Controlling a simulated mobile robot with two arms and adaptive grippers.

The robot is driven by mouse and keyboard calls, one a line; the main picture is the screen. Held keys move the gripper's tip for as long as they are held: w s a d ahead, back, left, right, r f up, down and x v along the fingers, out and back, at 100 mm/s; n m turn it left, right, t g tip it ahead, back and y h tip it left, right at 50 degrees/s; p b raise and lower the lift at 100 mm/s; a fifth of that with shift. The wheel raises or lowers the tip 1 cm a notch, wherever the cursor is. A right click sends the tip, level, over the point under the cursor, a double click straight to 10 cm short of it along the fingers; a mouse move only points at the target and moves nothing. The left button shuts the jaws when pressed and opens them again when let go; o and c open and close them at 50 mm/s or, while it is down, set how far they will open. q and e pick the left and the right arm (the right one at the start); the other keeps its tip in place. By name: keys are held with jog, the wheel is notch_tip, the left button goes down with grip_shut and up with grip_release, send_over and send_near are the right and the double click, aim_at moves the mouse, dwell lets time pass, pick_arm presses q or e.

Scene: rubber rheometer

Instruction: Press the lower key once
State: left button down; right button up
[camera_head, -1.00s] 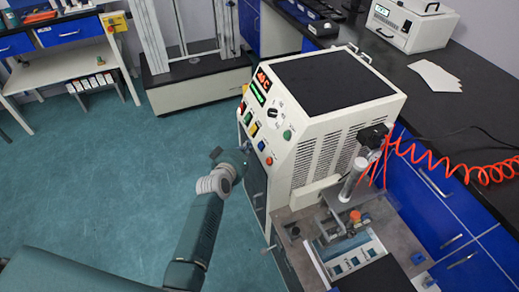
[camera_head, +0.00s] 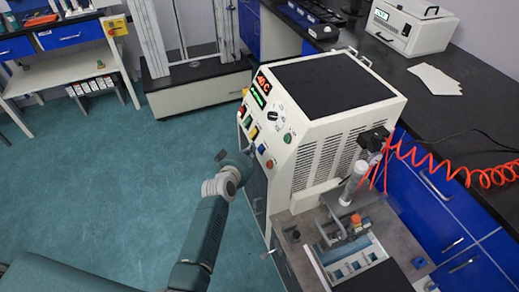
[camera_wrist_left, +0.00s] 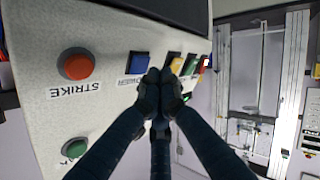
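The rheometer's white control box (camera_head: 320,145) stands at the centre of the head view. Its front panel has a column of coloured keys. In the left wrist view, turned upside down, the blue key (camera_wrist_left: 138,62) has a partly hidden label that appears to read LOWER. My left gripper (camera_wrist_left: 158,80) has its fingers drawn together, empty, with the tips right by the blue key and overlapping its edge and label. I cannot tell whether they touch it. In the head view the left gripper (camera_head: 246,155) is in front of the panel. My right gripper is not in view.
A yellow key (camera_wrist_left: 175,64), a green key (camera_wrist_left: 189,65) and an orange-red STRIKE button (camera_wrist_left: 76,66) are close by. A green button (camera_wrist_left: 75,148) sits further off. A red coiled hose (camera_head: 455,168) hangs over the black bench. The floor on the left is clear.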

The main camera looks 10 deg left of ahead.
pick_arm(q)
jog(key=shift+d, duration=0.1)
dwell(0.7)
jog(key=shift+w+d+f, duration=0.2)
